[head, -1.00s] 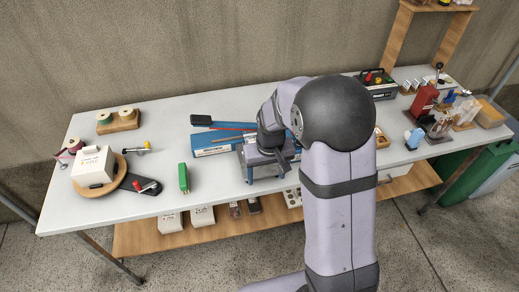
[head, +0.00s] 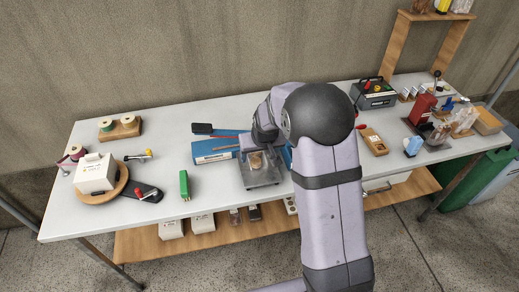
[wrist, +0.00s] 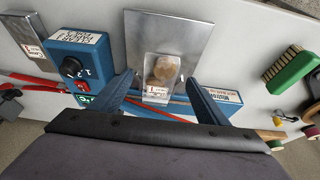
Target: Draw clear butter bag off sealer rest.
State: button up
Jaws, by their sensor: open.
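The clear bag (wrist: 162,73), with a brown round content and a small white label, lies on the grey metal rest (wrist: 145,28) of the blue sealer (wrist: 85,55). Its lower end in the wrist view lies close to the sealer's bar. My gripper (wrist: 161,78) is open, with one dark finger on each side of the bag and a gap at each side. In the head view the bag (head: 256,161) shows on the rest (head: 262,180) just in front of my gripper (head: 264,142). My arm hides part of the sealer (head: 213,151) there.
A green brush (head: 184,185) stands left of the sealer. Further left are a white box (head: 96,173) on a round wooden board and ribbon spools (head: 120,123). A wooden holder (head: 374,143) lies right of my arm. The tabletop between brush and rest is clear.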

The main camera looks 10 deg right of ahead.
aim_at(257, 158)
jog(key=shift+p+x, duration=0.3)
jog(key=shift+x, duration=1.2)
jog(key=c, duration=0.8)
jog(key=shift+c, duration=0.2)
jog(key=shift+s, duration=0.2)
jog(key=shift+s+r, duration=0.1)
jog(key=shift+s, duration=2.6)
jog(key=shift+s, duration=0.1)
jog(key=o, duration=0.8)
